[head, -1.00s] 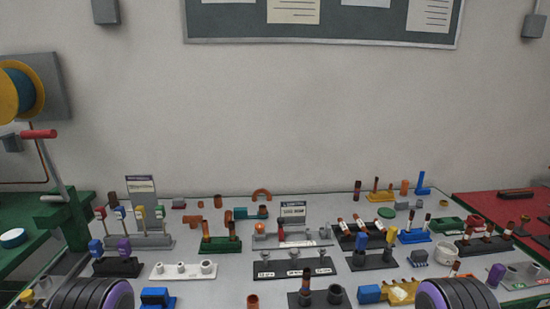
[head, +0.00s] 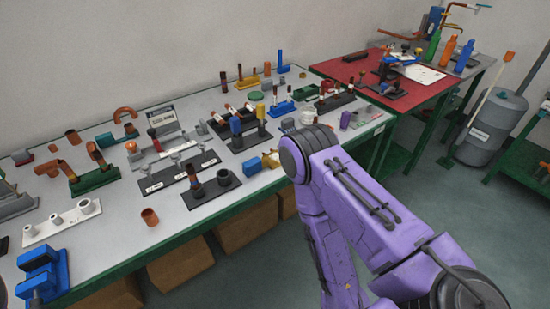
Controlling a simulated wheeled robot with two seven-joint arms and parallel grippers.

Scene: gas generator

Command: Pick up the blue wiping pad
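I cannot tell for sure which blue item is the wiping pad. A small blue block (head: 252,166) lies near the front edge of the grey table, beside a yellow piece (head: 271,159). A larger blue block-like item (head: 42,275) sits at the table's front left. My purple right arm reaches in from the lower right, and its black joint is close to the table's front edge. Neither of my grippers shows in the head view.
The grey table (head: 115,240) is crowded with racks, pipe pieces and stands. A grey drum (head: 497,125) stands on the floor at the right. Cardboard boxes (head: 180,268) are under the grey table.

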